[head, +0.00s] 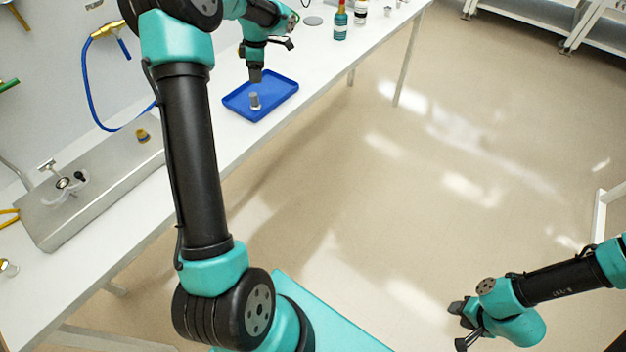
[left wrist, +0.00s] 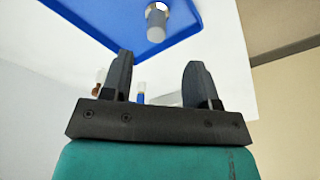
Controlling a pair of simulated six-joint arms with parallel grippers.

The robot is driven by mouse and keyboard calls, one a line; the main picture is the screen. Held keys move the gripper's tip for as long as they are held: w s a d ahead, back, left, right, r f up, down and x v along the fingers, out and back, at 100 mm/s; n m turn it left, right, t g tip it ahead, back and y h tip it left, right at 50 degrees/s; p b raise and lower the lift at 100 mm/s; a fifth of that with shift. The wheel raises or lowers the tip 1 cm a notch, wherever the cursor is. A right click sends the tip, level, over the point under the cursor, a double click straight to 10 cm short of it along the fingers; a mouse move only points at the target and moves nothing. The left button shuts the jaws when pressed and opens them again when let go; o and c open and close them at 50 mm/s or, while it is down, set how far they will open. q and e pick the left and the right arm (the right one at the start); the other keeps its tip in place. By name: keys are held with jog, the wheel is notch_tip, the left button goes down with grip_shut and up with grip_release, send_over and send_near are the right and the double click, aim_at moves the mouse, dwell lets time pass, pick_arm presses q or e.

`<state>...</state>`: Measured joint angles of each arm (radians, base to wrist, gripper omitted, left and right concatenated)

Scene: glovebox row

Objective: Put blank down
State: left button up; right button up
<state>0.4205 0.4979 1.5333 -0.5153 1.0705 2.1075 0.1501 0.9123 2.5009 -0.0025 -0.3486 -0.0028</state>
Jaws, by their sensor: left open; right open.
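The blank looks like a small grey cylinder (head: 255,101) standing in the blue tray (head: 284,88) on the white bench. In the left wrist view the cylinder (left wrist: 156,27) shows beyond my fingertips, against the blue tray (left wrist: 188,42). My left gripper (head: 256,76) is above the tray, just over the cylinder. In the left wrist view its two dark fingers (left wrist: 160,78) are apart with nothing between them, clear of the cylinder. My right gripper (head: 460,322) is open and empty over the floor at the lower right, away from the bench.
Bottles (head: 341,20) stand on the bench past the tray. A blue hose (head: 87,95) hangs on the wall.

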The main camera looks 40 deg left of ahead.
pick_arm(q)
jog(key=d+f+m, duration=0.2)
jog(key=d+f, duration=0.2)
jog(key=w+d+f+m+h, duration=0.1)
jog(key=d+f+m, duration=0.1)
jog(key=d+f, duration=0.2)
jog(key=d+f+m+t+h, duration=0.1)
jog(key=d+f+m, duration=0.1)
jog(key=d+f, duration=0.2)
jog(key=shift+w+d+f+m, duration=0.1)
jog(key=shift+w+f+m, duration=0.05)
jog(key=shift+f+m, duration=0.25)
jog(key=s+d+f+m+h, duration=0.2)
jog(key=s+d+f+m, duration=0.4)
jog(key=d, duration=0.4)
jog(key=s+d+f+m+h, duration=0.1)
jog(key=s+d+f+m, duration=0.35)
jog(key=d+f, duration=0.5)
jog(key=s+d+f+m+t, duration=0.1)
jog(key=s+d+f+m, duration=0.1)
jog(key=s+d+m, duration=0.5)
jog(key=s+d, duration=0.1)
jog(key=s, duration=0.2)
jog(key=shift+s+f, duration=0.15)
jog(key=shift+f, duration=0.15)
jog(key=shift+a, duration=0.1)
